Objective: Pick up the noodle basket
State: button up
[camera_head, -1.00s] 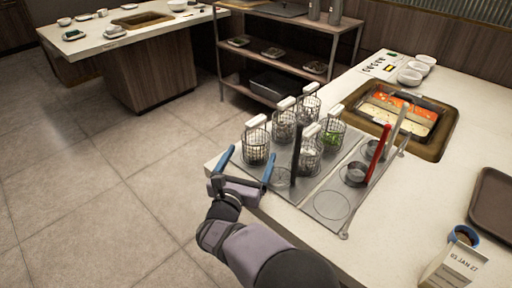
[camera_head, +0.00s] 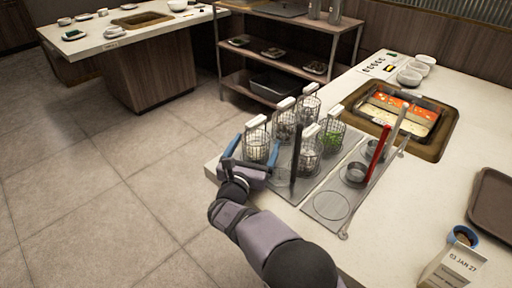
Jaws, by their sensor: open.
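Several wire noodle baskets with white handles stand in the metal cooker on the counter's near left end. The front-left basket (camera_head: 257,143) looks dark inside. One on the right (camera_head: 331,136) holds something green. Others are the back-left basket (camera_head: 285,122), the rear basket (camera_head: 309,104) and the front-right basket (camera_head: 309,150). My gripper (camera_head: 256,147) is open, its blue fingers at either side of the front-left basket in the picture. I cannot tell whether they touch it. The lower part of that basket is partly hidden by my gripper.
A dark upright post (camera_head: 296,160) stands just right of my gripper. A red-handled ladle (camera_head: 378,150) and small metal cups (camera_head: 355,172) are further right. The floor at left is clear.

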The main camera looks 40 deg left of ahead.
aim_at(256, 121)
jog(key=shift+r, duration=0.1)
jog(key=c, duration=1.4)
jog(key=shift+o, duration=0.2)
notch_tip(256, 121, up, 10)
jog(key=shift+p, duration=0.3)
